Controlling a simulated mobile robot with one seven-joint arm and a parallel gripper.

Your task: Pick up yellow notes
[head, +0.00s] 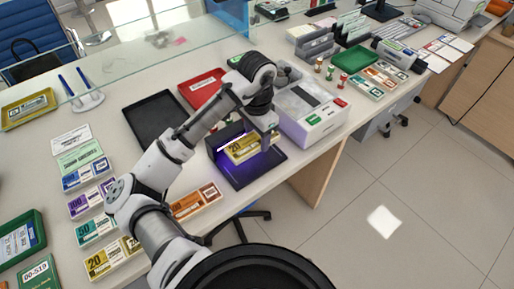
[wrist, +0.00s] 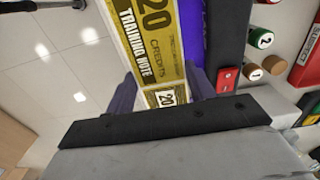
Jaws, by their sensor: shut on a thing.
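A yellow bundle of notes (head: 243,148) marked 20 is at the dark purple-lit tray (head: 240,180) on the counter. In the wrist view the yellow bundle (wrist: 152,40) reads "20 credits training note" and runs up between the fingers. My gripper (head: 262,142) is shut on it; in the wrist view my gripper (wrist: 163,92) has a finger on each side of its banded end. I cannot tell whether the bundle touches the tray. Another yellow 20 bundle (head: 102,262) lies at the near left of the counter.
A white machine (head: 312,108) stands right of the lit tray. An empty black tray (head: 158,122) and a red tray (head: 203,86) lie behind my arm. Orange notes (head: 197,201) lie near the front edge. Several bundles line the left; a glass screen crosses the back.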

